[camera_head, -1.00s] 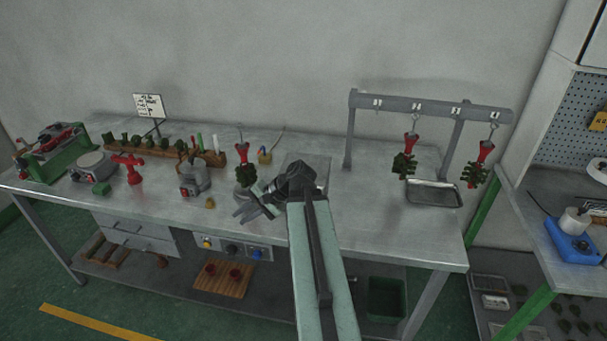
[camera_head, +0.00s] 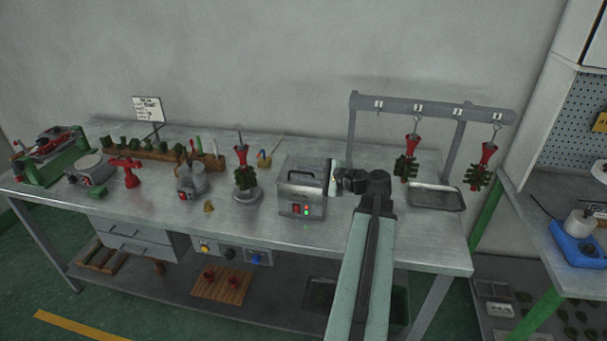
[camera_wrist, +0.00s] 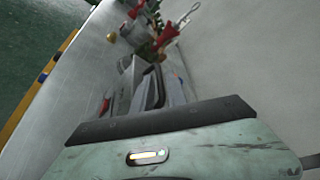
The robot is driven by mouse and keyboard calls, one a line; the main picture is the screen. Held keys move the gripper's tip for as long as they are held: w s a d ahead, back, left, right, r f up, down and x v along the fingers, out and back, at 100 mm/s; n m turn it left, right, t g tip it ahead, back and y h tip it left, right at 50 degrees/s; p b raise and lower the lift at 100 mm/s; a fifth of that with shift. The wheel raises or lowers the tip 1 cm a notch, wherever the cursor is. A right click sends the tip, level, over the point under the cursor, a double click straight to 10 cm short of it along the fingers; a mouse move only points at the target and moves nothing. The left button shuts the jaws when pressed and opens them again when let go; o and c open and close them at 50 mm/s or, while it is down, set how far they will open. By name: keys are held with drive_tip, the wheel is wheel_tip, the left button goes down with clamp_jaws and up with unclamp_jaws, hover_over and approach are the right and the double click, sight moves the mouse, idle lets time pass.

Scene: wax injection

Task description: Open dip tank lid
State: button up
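The dip tank (camera_head: 288,205) is a metal box with a dark switch and small red and green lights on its front. It stands at the middle of the bench. Its lid (camera_head: 290,183) looks shut, with a dark handle (camera_head: 300,172) on top. My gripper (camera_head: 333,176) is just right of the tank at about lid height, its fingers pointing left. I cannot tell whether it touches the tank. In the wrist view the tank (camera_wrist: 124,88) lies ahead, partly hidden by dark, finger-like parts. The finger gap is unclear.
A red and green wax tree on a round stand (camera_head: 247,194) is left of the tank. A hanging rack (camera_head: 430,105) with two wax trees and a metal tray (camera_head: 436,207) are to the right. The bench front (camera_head: 262,232) near the tank is clear.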

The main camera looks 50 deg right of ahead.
drive_tip(key=shift+x, duration=0.9)
clamp_jaws()
idle(0.7)
